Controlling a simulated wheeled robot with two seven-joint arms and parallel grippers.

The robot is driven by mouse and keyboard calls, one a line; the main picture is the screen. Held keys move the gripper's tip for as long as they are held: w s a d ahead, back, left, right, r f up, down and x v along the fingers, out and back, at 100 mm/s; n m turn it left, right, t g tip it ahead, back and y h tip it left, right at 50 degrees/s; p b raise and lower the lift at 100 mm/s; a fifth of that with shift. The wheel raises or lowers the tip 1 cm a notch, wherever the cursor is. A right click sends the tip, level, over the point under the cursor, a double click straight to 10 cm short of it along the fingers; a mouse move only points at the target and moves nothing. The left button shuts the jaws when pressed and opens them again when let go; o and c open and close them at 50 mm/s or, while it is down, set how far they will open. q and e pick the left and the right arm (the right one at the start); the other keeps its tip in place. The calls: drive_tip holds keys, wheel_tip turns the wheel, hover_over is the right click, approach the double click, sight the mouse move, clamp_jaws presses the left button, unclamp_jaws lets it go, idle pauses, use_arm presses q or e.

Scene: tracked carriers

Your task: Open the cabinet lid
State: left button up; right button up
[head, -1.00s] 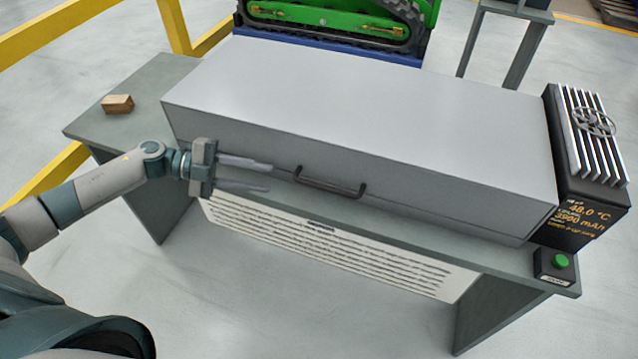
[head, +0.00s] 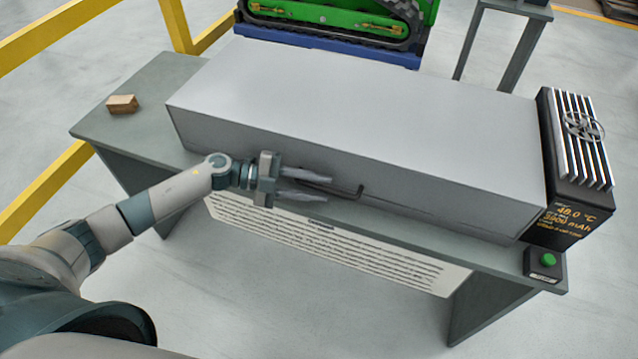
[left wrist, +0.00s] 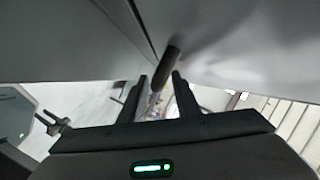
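The cabinet (head: 400,115) is a long light grey box with its lid shut, lying on a grey-green table. Its dark bar handle (head: 360,191) is on the front face, partly hidden behind my left fingers in the head view. My left gripper (head: 330,188) is open at the handle, its fingers pointing right along the front. In the left wrist view the handle (left wrist: 167,66) shows dark at the gap between the two fingertips; I see no clear grip on it. A small dark forked shape at that view's left edge may be my right gripper (left wrist: 56,124).
A wooden block (head: 122,104) lies at the table's left end. A dark finned unit with a display (head: 570,215) stands at the cabinet's right end, beside a green button box (head: 546,264). A yellow rail (head: 70,32) and a green tracked carrier (head: 340,12) are behind.

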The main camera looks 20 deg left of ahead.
use_arm(q)
drive_tip(key=shift+d+f, duration=0.1)
drive_tip(key=shift+d, duration=0.2)
clamp_jaws()
